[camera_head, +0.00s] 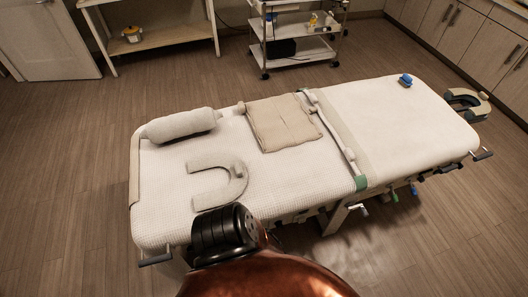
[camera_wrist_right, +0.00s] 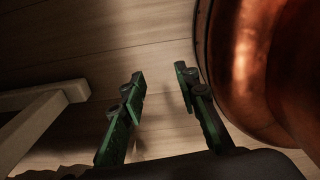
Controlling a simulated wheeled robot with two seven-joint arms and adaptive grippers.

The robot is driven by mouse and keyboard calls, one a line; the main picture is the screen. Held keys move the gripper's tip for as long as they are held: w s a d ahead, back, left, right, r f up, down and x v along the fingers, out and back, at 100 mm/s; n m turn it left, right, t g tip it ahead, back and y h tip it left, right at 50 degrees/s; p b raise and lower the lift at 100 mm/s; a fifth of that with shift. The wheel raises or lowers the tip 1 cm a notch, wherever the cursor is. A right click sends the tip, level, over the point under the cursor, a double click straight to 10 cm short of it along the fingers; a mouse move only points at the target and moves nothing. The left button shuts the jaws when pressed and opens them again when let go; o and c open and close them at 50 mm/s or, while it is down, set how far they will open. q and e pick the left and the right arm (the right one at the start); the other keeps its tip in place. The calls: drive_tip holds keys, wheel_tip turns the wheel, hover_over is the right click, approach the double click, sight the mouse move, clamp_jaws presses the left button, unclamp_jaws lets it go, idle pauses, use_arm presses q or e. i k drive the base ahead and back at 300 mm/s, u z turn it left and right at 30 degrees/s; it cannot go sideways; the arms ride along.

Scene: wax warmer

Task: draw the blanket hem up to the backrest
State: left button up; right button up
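A padded treatment bed (camera_head: 165,213) stands across the head view under a pale textured cover. A folded beige blanket (camera_head: 283,122) lies flat near its middle. Just right of it a pale rolled band (camera_head: 335,135) runs across the bed, with a green end (camera_head: 361,183) at the near edge; I cannot tell if this is the blanket hem. The smooth pale right section (camera_head: 395,130) lies nearly flat; I cannot tell which section is the backrest. My right gripper (camera_wrist_right: 160,75) is open and empty, above the floor, away from the blanket. My left gripper is not in view.
A bolster (camera_head: 182,124) and a U-shaped cushion (camera_head: 218,182) lie on the bed's left part. A blue item (camera_head: 405,80) sits at the far right. Side levers (camera_head: 363,210) stick out below the near edge. A trolley (camera_head: 298,45) stands behind; the floor around is open.

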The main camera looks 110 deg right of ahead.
sight(348, 153)
drive_tip(key=i, duration=1.65)
drive_tip(key=z, duration=4.15)
drive_tip(key=k, duration=0.25)
drive_tip(key=z, duration=1.75)
drive_tip(key=i, duration=1.45)
drive_tip(key=z, duration=0.2)
drive_tip(key=i, duration=1.85)
drive_tip(key=u, duration=0.75)
